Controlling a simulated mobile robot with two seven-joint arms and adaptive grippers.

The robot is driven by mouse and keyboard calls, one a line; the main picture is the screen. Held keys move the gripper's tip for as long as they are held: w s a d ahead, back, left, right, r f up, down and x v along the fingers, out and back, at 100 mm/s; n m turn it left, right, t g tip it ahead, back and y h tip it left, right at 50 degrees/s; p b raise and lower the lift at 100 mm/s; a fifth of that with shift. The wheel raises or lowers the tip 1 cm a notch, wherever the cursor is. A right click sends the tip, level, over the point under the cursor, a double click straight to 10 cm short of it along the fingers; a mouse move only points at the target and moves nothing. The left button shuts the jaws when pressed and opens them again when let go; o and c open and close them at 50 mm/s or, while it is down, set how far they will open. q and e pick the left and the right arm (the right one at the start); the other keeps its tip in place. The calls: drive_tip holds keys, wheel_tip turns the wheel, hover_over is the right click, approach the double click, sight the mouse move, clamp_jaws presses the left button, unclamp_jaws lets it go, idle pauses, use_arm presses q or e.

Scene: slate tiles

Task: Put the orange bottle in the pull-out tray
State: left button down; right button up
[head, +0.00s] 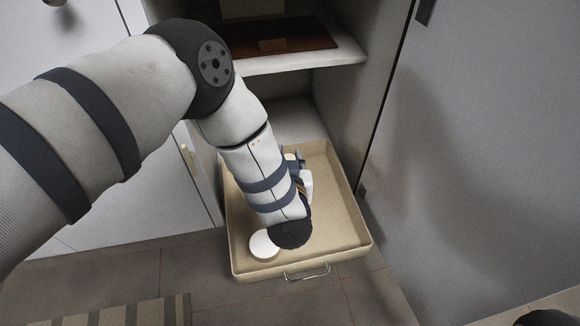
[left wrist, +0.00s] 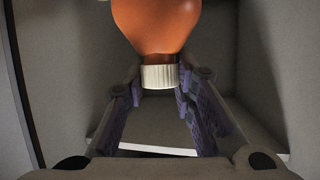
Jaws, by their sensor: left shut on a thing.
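The orange bottle (left wrist: 157,22) shows in the left wrist view with its ribbed white cap (left wrist: 159,76) towards me. My left gripper (left wrist: 158,92) is shut on it, with the purple-grey fingers at either side of the cap. In the head view my left arm hides the bottle and most of the gripper (head: 297,165). The beige pull-out tray (head: 343,232) is drawn out at the bottom of the cabinet, and my left forearm and gripper are over it. Whether the bottle touches the tray cannot be told.
A white round object (head: 263,246) lies in the tray's front left part. The tray has a metal handle (head: 307,272) in front. A cabinet shelf (head: 345,52) holding a brown item (head: 285,37) is above. A grey panel (head: 480,130) stands at right. The tray's right side looks clear.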

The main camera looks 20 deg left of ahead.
use_arm(q)
wheel_tip(320, 180, down, 2)
drive_tip(key=shift+f+b, duration=0.1)
drive_tip(key=shift+b, duration=0.25)
drive_tip(key=c, duration=1.8)
unclamp_jaws()
drive_tip(key=shift+f, duration=0.1)
drive_tip(key=o, duration=0.5)
drive_tip(key=shift+c, duration=0.2)
